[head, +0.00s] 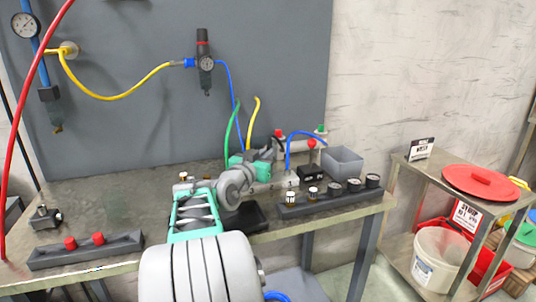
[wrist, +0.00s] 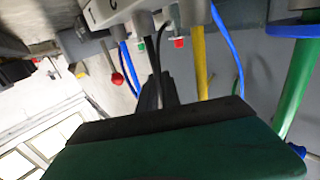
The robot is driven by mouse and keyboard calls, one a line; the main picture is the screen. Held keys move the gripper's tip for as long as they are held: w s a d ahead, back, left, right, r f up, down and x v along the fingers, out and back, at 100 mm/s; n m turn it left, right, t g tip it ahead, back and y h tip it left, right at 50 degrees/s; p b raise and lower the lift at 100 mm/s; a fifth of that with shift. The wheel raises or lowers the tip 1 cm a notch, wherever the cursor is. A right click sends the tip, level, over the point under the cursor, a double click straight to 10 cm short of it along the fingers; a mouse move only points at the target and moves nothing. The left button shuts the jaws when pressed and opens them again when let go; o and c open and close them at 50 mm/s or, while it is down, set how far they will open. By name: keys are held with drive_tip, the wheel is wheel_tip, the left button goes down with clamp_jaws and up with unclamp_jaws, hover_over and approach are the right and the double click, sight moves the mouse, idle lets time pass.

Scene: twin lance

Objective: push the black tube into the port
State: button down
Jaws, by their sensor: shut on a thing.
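The black tube (wrist: 157,55) shows in the wrist view as a thin dark line rising from between my fingers and bending near its upper end. My gripper (wrist: 162,92) is shut on it, with dark fingers beyond the green gripper body. A pale block with fittings (wrist: 98,14) is at the top of the wrist view. The tube's upper end is close to these fittings; I cannot tell whether it is inside a port. In the head view, the pale block (head: 286,180) stands on the bench beside my arm's end. The tube and fingertips are not discernible there.
Yellow (wrist: 198,55), blue (wrist: 228,42) and green (wrist: 294,85) tubes run close to my gripper. A red knob (wrist: 117,79) is near the block. The bench's left middle is fairly clear.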

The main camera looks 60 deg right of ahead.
drive_tip(key=shift+f+b, duration=0.7)
drive_tip(key=shift+b, duration=0.05)
drive_tip(key=shift+r, duration=0.1)
drive_tip(key=shift+r+p, duration=0.45)
drive_tip(key=shift+r, duration=0.55)
drive_tip(key=shift+b, duration=1)
idle(0.7)
drive_tip(key=shift+f+b, duration=1)
drive_tip(key=c, duration=1.5)
unclamp_jaws()
